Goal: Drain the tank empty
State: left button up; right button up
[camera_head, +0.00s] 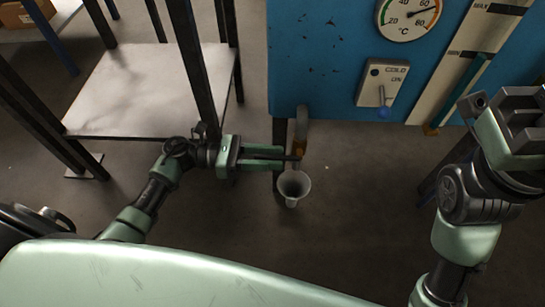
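The blue tank (330,60) fills the top right. Its slanted level gauge (505,27) has MAX and MIN marks; a teal column reaches up to about the MIN mark. A pale, open-topped funnel-like vessel (294,190) is below the tap. My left gripper (287,157) is at the tap, pointing right, with a dark piece at its fingertips; whether it grips the tap is unclear. My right gripper (520,115) is raised at the right edge, beside the level gauge; its fingers are not clear.
A round temperature dial (408,14) and a COLD switch panel (383,84) with a lever are on the tank front. A metal-framed table with a pale lower shelf (140,95) stands at the left. The floor (350,220) below the tank is mostly clear.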

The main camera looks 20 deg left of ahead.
pick_arm(q)
jog(key=shift+d, duration=0.1)
grip_shut()
dwell(1.4)
